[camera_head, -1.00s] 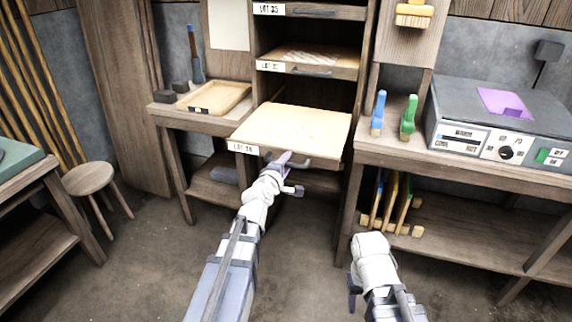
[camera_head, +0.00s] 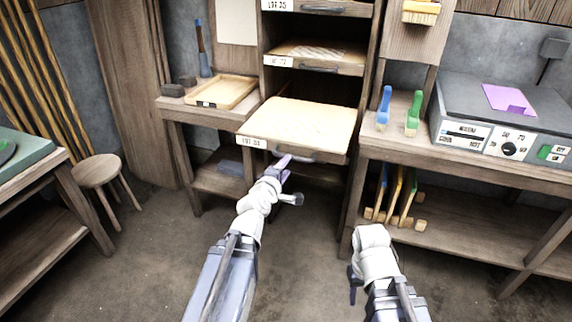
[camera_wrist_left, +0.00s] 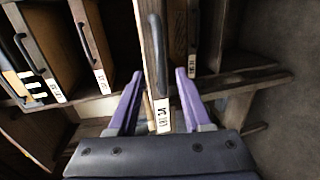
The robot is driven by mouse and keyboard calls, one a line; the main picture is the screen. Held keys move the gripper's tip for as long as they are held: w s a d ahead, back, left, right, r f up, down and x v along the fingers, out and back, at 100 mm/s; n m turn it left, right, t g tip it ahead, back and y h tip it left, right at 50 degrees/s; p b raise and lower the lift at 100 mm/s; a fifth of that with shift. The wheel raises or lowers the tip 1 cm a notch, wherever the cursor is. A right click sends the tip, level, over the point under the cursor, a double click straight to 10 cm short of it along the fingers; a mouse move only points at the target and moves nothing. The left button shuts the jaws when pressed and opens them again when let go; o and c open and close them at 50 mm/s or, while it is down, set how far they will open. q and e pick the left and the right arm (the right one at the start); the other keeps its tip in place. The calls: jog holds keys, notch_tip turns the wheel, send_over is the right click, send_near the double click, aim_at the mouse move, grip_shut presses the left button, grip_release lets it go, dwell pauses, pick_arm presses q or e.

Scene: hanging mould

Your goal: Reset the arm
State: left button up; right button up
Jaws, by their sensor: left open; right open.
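My left gripper (camera_head: 284,163) is just in front of and below the front edge of a pulled-out drawer (camera_head: 300,125) with a pale flat top and a white label. In the left wrist view the open purple fingers (camera_wrist_left: 158,88) stand apart on either side of that drawer's front (camera_wrist_left: 160,60) and label, with its dark handle between and ahead of them. Nothing is held.
A shelf unit with further labelled drawers (camera_head: 318,58) rises above. A side table with a wooden tray (camera_head: 222,92) and a round stool (camera_head: 96,170) are left. The floor in front is free.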

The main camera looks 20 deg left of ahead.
pick_arm(q)
jog(key=s+d+r+m+g+h+p, duration=0.1)
jog(key=s+d+m+g+h+p, duration=0.15)
jog(key=d+m+g+p, duration=0.3)
jog(key=s+d+r+m+g+h+p, duration=0.1)
jog(key=s+d+m+g+p, duration=0.1)
jog(key=s+d+m+p, duration=0.45)
jog(key=s+d+r+m+g+y+p, duration=0.2)
jog(key=s+r+m+g+p, duration=0.1)
jog(key=s+p, duration=0.3)
jog(key=s+d+r+m+g+y+p, duration=0.2)
jog(key=s+r+m+g+y+p, duration=0.1)
jog(key=s+m+g+p, duration=0.2)
jog(key=s+m+p, duration=0.1)
jog(key=s+p, duration=0.1)
jog(key=s, duration=0.1)
jog(key=shift+s, duration=0.4)
